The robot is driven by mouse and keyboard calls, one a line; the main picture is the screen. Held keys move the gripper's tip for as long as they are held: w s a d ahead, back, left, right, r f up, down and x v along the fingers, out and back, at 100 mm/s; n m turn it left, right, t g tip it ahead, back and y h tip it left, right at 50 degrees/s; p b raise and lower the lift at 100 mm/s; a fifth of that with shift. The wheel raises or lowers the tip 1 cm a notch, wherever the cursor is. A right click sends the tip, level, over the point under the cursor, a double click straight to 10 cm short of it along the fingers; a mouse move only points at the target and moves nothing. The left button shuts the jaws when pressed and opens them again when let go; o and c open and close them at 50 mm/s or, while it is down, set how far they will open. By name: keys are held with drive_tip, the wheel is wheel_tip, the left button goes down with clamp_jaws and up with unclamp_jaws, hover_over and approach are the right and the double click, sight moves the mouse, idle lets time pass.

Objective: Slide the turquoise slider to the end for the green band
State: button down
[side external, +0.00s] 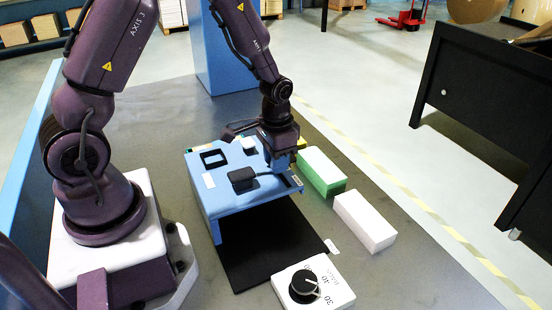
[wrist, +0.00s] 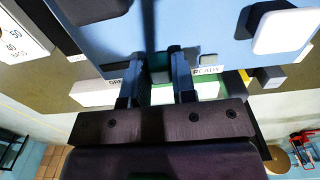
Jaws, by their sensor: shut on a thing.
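A blue panel (side external: 226,196) stands like a low bench on the table. My gripper (side external: 273,163) is at its right edge, fingers pointing down. In the wrist view my gripper (wrist: 156,62) has its two fingers at the panel edge, between a label starting "GRE" (wrist: 116,80) and one reading "READY" (wrist: 207,71). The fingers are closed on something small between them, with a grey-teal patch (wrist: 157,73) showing. This fits the turquoise slider, though most of it is hidden by the fingers. The slider cannot be made out in the side view.
On the panel are a black block (side external: 242,180), a white button (side external: 249,146) and a black square frame (side external: 214,158). A green-and-white box (side external: 322,170) and a white box (side external: 364,221) lie to the right. A dial box (side external: 313,284) stands in front, beside a black mat (side external: 270,248).

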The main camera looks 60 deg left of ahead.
sight(288, 186)
drive_tip(key=d, duration=0.6)
drive_tip(key=c, duration=0.9)
unclamp_jaws()
drive_tip(key=shift+r, duration=0.25)
wheel_tip(288, 186, up, 12)
drive_tip(key=shift+r, duration=0.25)
